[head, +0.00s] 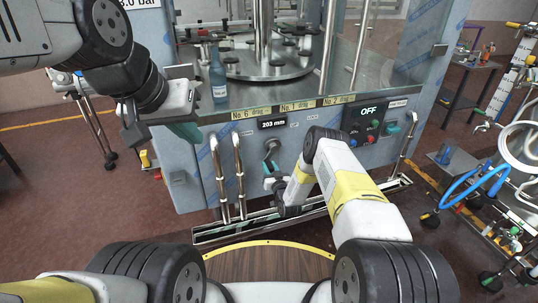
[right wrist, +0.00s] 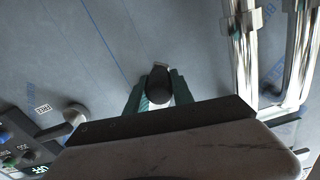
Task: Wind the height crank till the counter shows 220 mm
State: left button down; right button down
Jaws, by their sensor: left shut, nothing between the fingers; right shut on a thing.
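The counter (head: 272,123) on the machine's front panel reads 203 mm. The height crank (head: 271,146) is below it, with its dark hub at the top and its arm reaching down towards my right gripper. My right gripper (head: 275,184) is shut on the crank's handle. In the right wrist view the dark round handle (right wrist: 159,84) sits between its two green fingers, and the gripper body hides what is below. My left gripper (head: 184,128) is shut and empty, raised in front of the machine's left corner, away from the crank.
Two upright chrome pipes (head: 226,175) stand left of the crank. A control panel (head: 366,122) reading OFF is to the right. A small lever (right wrist: 75,114) beside a label shows in the right wrist view. A blue bottle (head: 218,78) stands on the machine's ledge.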

aim_at(272, 145)
jog(key=shift+m, duration=0.3)
jog(key=m, duration=0.1)
jog(key=a+r+m, duration=0.1)
jog(key=shift+s+r+m, duration=0.1)
jog(key=shift+s+m, duration=0.15)
jog(key=shift+m, duration=0.15)
jog(key=r+m, duration=0.3)
jog(key=m, duration=0.2)
jog(key=r+m, duration=0.3)
jog(key=m, duration=0.2)
jog(key=r+m, duration=0.2)
jog(key=m, duration=0.4)
jog(key=shift+w+d+r, duration=0.1)
jog(key=shift+d+r, duration=0.1)
jog(key=shift+r, duration=0.2)
jog(key=shift+w+d+r+m, duration=0.35)
jog(key=shift+d+m, duration=0.5)
jog(key=shift+m, duration=0.9)
jog(key=shift+w+d+r+m, duration=0.25)
jog(key=shift+d+m, duration=0.65)
jog(key=shift+m, duration=0.8)
jog(key=shift+w+d+r+m, duration=0.35)
jog(key=shift+d+m, duration=0.5)
jog(key=shift+m, duration=0.9)
jog(key=shift+s, duration=0.1)
